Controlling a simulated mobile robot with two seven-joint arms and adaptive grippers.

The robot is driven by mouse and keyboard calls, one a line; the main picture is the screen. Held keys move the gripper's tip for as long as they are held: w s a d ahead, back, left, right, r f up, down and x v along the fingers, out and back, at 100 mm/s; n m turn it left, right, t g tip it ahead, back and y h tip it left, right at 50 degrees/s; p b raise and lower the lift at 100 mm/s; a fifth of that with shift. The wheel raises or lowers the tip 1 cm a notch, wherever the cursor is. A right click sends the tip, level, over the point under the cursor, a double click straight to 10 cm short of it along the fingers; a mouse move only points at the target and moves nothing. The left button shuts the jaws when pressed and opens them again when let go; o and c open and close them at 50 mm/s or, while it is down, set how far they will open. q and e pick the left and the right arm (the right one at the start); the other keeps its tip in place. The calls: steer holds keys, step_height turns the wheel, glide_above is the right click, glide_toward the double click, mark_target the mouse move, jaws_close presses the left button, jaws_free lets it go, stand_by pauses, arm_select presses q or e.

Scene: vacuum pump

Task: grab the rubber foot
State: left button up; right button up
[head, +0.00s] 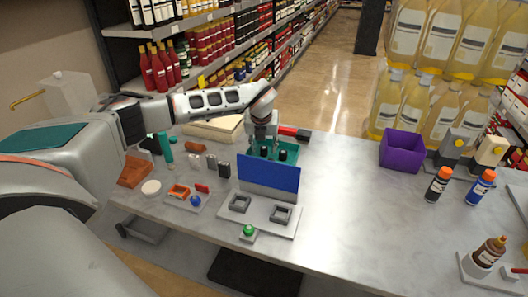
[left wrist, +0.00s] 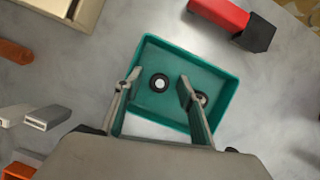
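A teal tray (head: 297,151) stands behind the blue panel in the head view, and it fills the middle of the left wrist view (left wrist: 228,84). Two small black rubber feet lie in it. One rubber foot (left wrist: 159,83) has a pale centre and shows between my fingers. The other rubber foot (left wrist: 203,99) is partly hidden behind my right-hand finger. My left gripper (head: 264,140) is over the tray, pointing down. In the left wrist view it (left wrist: 158,78) is open, its fingers apart and empty. I cannot tell its exact height above the feet. My right gripper is not in view.
A blue panel (head: 268,177) stands upright just in front of the tray. A red and black object (head: 294,132) lies behind it, and a beige box (head: 215,128) is to the left. A purple bin (head: 402,151) stands right; the table between is clear.

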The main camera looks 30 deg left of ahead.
arm_select(q)
steer(key=c, duration=1.1)
steer(key=shift+r, duration=0.1)
